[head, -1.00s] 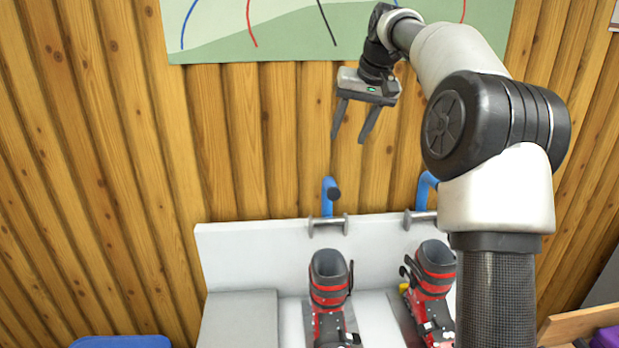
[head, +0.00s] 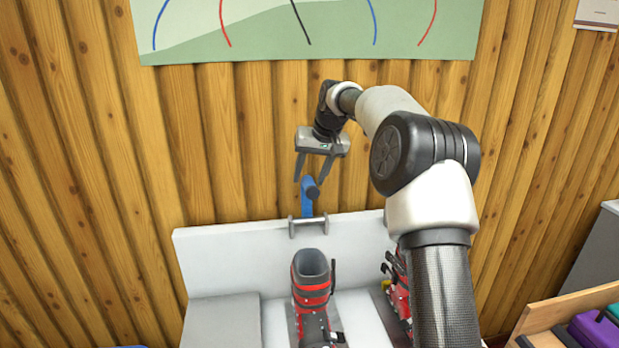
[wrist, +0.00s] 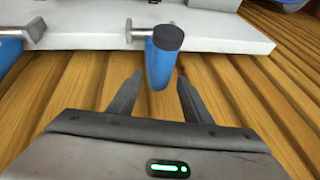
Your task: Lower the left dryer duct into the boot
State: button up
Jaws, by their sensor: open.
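The left dryer duct (head: 308,198) is a blue tube with a dark end, standing up from a metal bracket on the back of the white bench. In the wrist view the duct (wrist: 160,66) shows between the finger lines, its dark cap towards the top. My gripper (head: 314,182) is open and empty, its fingers pointing down around the upper end of the duct in the head view. I cannot tell whether either finger touches it. The left boot (head: 311,287), red and black with an open top, stands upright below the duct.
A second red boot (head: 397,290) is partly hidden behind my arm. The white bench back (head: 230,257) runs behind the boots, with a grey block (head: 222,320) at left. A wooden box with coloured things (head: 571,318) stands at lower right. The wood wall is behind.

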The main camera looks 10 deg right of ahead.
jog(key=shift+w+f, duration=0.2)
jog(key=shift+f, duration=0.2)
jog(key=shift+c, duration=0.3)
grip_shut()
